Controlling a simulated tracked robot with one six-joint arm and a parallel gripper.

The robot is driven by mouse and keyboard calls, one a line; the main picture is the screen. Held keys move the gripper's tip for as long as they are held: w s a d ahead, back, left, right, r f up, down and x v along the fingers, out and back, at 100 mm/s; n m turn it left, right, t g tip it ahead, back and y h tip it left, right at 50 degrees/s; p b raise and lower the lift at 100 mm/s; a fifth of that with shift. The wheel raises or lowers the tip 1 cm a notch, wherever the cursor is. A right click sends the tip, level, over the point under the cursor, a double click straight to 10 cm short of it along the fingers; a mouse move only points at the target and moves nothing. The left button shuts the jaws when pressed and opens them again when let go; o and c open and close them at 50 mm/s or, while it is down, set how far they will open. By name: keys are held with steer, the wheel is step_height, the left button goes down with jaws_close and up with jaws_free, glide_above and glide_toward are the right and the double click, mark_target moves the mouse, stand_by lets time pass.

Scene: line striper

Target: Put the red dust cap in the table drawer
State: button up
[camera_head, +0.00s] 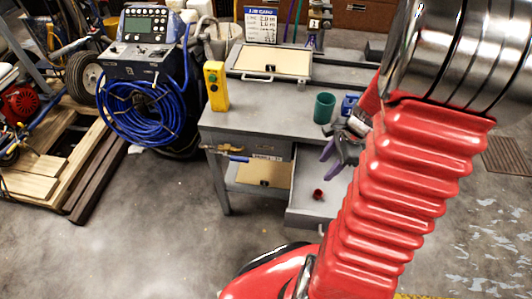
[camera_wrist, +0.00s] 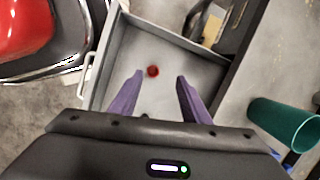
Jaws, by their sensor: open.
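The small red dust cap (camera_head: 318,194) lies on the floor of the open table drawer (camera_head: 308,215). In the wrist view the cap (camera_wrist: 152,71) rests inside the grey drawer (camera_wrist: 128,42), apart from the drawer walls. My gripper (camera_head: 330,155) is above the drawer with its purple fingers pointing down into it. In the wrist view my gripper (camera_wrist: 155,88) is open and empty, with the cap beyond and between its fingertips. The fingers do not touch the cap. Part of the drawer is hidden behind my red arm in the head view.
The grey workbench (camera_head: 270,122) carries a yellow switch box (camera_head: 216,87) and a green cup (camera_head: 324,107), which also shows in the wrist view (camera_wrist: 283,122). A blue-handled tool (camera_head: 228,150) sticks out at the bench front. A cable-wrapped machine (camera_head: 145,75) stands left.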

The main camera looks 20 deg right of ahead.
steer(key=w+a+r+n+t+h, duration=0.1)
steer(key=w+a+r+n+h, duration=0.1)
steer(key=a+r+n, duration=1.05)
steer(key=s+a+r+n+t, duration=0.2)
steer(key=s+a+r+n, duration=0.4)
steer(key=a+r+n, duration=0.3)
steer(key=shift+a+r+t, duration=0.4)
steer(key=shift+a+r, duration=0.1)
steer(key=shift+a, duration=0.55)
steer(key=shift+n, duration=0.25)
steer(key=shift+c, duration=0.6)
